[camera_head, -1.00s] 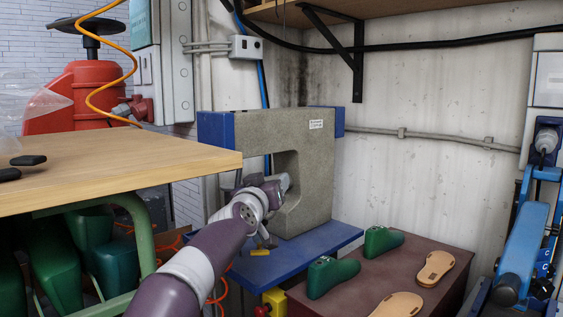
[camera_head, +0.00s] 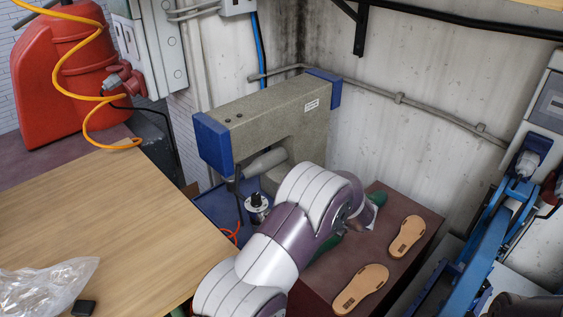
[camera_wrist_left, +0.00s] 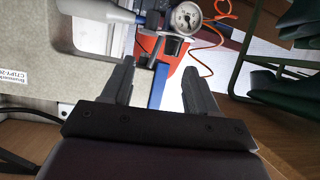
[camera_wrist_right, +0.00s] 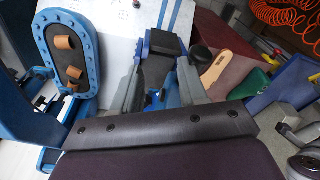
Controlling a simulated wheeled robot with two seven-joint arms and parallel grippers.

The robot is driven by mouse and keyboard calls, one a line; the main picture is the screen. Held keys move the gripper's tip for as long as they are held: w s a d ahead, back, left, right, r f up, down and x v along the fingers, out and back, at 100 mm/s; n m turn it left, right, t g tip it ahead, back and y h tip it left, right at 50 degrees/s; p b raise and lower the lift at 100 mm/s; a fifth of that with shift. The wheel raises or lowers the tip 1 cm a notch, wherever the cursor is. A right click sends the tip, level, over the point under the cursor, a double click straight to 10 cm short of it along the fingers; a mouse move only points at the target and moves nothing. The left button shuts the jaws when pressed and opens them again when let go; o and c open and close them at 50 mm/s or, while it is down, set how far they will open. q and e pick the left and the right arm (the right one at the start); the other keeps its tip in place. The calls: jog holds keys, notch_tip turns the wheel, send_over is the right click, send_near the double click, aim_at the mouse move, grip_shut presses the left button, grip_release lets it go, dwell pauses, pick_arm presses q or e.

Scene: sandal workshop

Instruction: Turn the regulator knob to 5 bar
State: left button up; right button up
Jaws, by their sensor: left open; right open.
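A regulator with a dark top and pale ring (camera_head: 257,203) stands under the stone-grey press, partly behind my left arm in the head view. The left wrist view shows a round white gauge (camera_wrist_left: 186,18) beyond my left gripper (camera_wrist_left: 159,68). That gripper is open and empty, its tips apart from the gauge. A dark part (camera_wrist_left: 152,20) beside the gauge may be the knob; its setting and the gauge reading are too small to tell. My arm hides the left gripper in the head view. My right gripper (camera_wrist_right: 162,66) is open, seen only in its own wrist view.
The grey press (camera_head: 270,115) with blue ends stands behind my left arm. A wooden bench (camera_head: 110,225) lies at left, with a clear bag on it. Sandal soles (camera_head: 407,236) lie on the brown table. A blue machine (camera_head: 500,235) stands at right. An orange hose (camera_wrist_left: 215,35) runs near the gauge.

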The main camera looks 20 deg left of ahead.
aim_at(260, 198)
pick_arm(q)
jog(key=shift+g, duration=0.4)
jog(key=p+x, duration=0.2)
jog(key=x, duration=0.1)
jog(key=r+p+x, duration=0.1)
jog(key=p+x, duration=0.1)
jog(key=x, duration=0.2)
jog(key=s+a+p+x, duration=0.1)
jog(key=x, duration=0.3)
jog(key=shift+s+a+p, duration=0.1)
jog(key=shift+a+p, duration=0.05)
jog(key=shift+p, duration=0.25)
jog(key=shift+a, duration=0.1)
jog(key=shift+s+y, duration=0.2)
jog(key=shift+y, duration=0.1)
jog(key=shift+w, duration=0.1)
jog(key=c, duration=1)
pick_arm(e)
notch_tip(260, 198, up, 7)
jog(key=shift+d+r, duration=0.2)
jog(key=shift+d, duration=0.05)
